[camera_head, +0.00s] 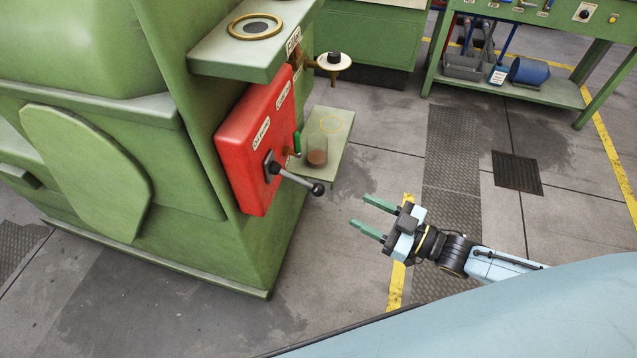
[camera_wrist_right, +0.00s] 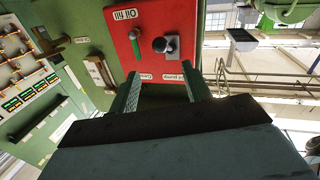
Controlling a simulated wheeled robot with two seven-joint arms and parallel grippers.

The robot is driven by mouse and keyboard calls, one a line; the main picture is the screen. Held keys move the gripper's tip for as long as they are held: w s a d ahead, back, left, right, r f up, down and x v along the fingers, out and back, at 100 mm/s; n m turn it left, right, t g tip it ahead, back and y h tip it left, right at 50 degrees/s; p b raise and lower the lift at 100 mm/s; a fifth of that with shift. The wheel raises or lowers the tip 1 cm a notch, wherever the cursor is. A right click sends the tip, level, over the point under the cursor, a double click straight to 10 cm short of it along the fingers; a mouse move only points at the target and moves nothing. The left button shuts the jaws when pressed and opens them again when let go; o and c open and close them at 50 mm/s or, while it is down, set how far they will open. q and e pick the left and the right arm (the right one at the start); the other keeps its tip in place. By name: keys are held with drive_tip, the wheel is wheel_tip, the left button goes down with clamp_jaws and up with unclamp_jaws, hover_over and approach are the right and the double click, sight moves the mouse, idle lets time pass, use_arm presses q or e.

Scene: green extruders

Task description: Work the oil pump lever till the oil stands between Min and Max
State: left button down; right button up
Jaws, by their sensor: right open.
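The oil pump lever (camera_head: 297,181) is a dark bar on the front of the red box (camera_head: 250,140). It points right and slightly down, ending in a round black knob; in the right wrist view the knob (camera_wrist_right: 166,45) faces the camera. My right gripper (camera_head: 360,212) is open and empty, its green fingers pointing at the lever, apart from the knob. A clear cup (camera_head: 317,150) with brown liquid stands on a small green shelf under a green-handled tap (camera_head: 297,142). I can read no Min or Max marks. My left gripper is out of view.
The green machine (camera_head: 190,200) fills the left side and carries the red box. A ledge with a brass ring (camera_head: 256,26) juts out above it. A green bench (camera_head: 530,92) with bins stands at the back right. The floor between is clear.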

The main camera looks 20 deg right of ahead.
sight(318, 190)
drive_tip(key=x, duration=1.2)
drive_tip(key=shift+w+a, duration=0.1)
drive_tip(key=shift+a, duration=0.05)
clamp_jaws()
